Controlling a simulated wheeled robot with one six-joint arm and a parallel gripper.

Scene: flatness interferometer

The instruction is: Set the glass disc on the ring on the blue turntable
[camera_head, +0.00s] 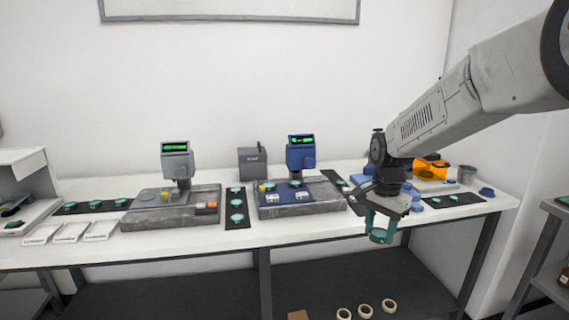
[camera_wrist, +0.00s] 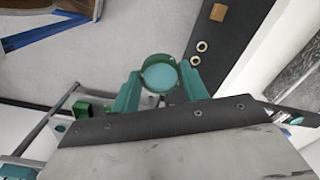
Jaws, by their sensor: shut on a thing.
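My gripper (camera_head: 381,232) hangs in front of the table's front edge, right of the blue instrument. Its green fingers are shut on a pale blue-green glass disc (camera_wrist: 160,77). In the wrist view the disc sits between the curved fingertips, over the floor. The blue instrument (camera_head: 300,154) stands on a grey stone base (camera_head: 302,210) at mid-table, with a lit green display. The blue turntable (camera_head: 286,188) is on that base, below the instrument's head. It is small in view, and I cannot make out its ring clearly.
A grey instrument (camera_head: 176,160) stands on its own base to the left. A dark mat (camera_head: 238,222) with several discs lies between the bases. White cards (camera_head: 72,232) lie at the left. An orange bin (camera_head: 431,168) and another dark mat (camera_head: 470,199) are at the right.

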